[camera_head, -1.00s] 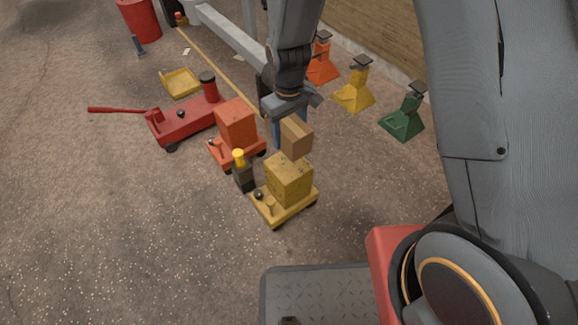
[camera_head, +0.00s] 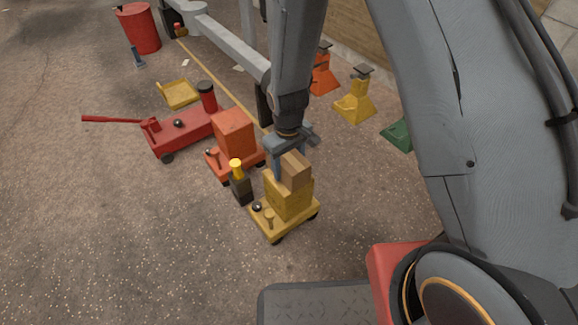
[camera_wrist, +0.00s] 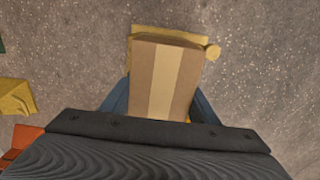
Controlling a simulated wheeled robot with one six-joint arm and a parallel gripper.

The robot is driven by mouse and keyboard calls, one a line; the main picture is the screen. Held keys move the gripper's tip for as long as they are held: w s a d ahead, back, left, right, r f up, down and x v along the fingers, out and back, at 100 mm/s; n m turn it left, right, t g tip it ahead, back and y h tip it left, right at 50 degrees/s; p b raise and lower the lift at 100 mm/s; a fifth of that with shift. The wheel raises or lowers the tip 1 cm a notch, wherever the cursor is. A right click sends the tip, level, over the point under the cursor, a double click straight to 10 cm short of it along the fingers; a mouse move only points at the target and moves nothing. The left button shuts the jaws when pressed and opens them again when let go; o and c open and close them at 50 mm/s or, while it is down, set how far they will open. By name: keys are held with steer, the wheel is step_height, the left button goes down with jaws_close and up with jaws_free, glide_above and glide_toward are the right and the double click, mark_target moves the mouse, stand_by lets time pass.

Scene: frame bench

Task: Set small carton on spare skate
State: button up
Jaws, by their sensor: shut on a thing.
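The small carton (camera_head: 296,173) is a plain brown box, held in my gripper (camera_head: 287,172). It shows in the wrist view (camera_wrist: 160,78) with a pale tape strip, between the two blue fingers. In the head view it is directly over or at the top of a yellow box (camera_head: 287,203); I cannot tell whether they touch. That box sits on a yellow wheeled skate (camera_head: 287,229) with a knob and a peg at its near-left end. An orange skate (camera_head: 217,165) carries an orange box (camera_head: 234,133). I cannot tell which skate is the spare one.
A dark bottle with a yellow cap (camera_head: 240,184) stands between the skates. A red floor jack (camera_head: 180,137) and a yellow tray (camera_head: 179,96) lie to the left. Orange, yellow (camera_head: 354,103) and green stands line the back right. The floor at front left is clear.

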steer(key=o, duration=1.7)
steer(key=shift+o, duration=0.2)
step_height(320, 180, up, 12)
steer(key=p, duration=0.4)
steer(key=shift+r+p, duration=0.15)
steer(key=shift+p, duration=0.25)
steer(key=s+a+r, duration=0.2)
steer(key=s+r, duration=0.7)
steer(key=s, duration=0.2)
steer(key=s+a+r, duration=0.1)
steer(key=s+r, duration=0.8)
steer(key=s, duration=0.2)
steer(key=shift+s+a+r+y, duration=0.2)
steer(key=shift+s+a+y, duration=0.05)
steer(key=shift+a+y, duration=0.15)
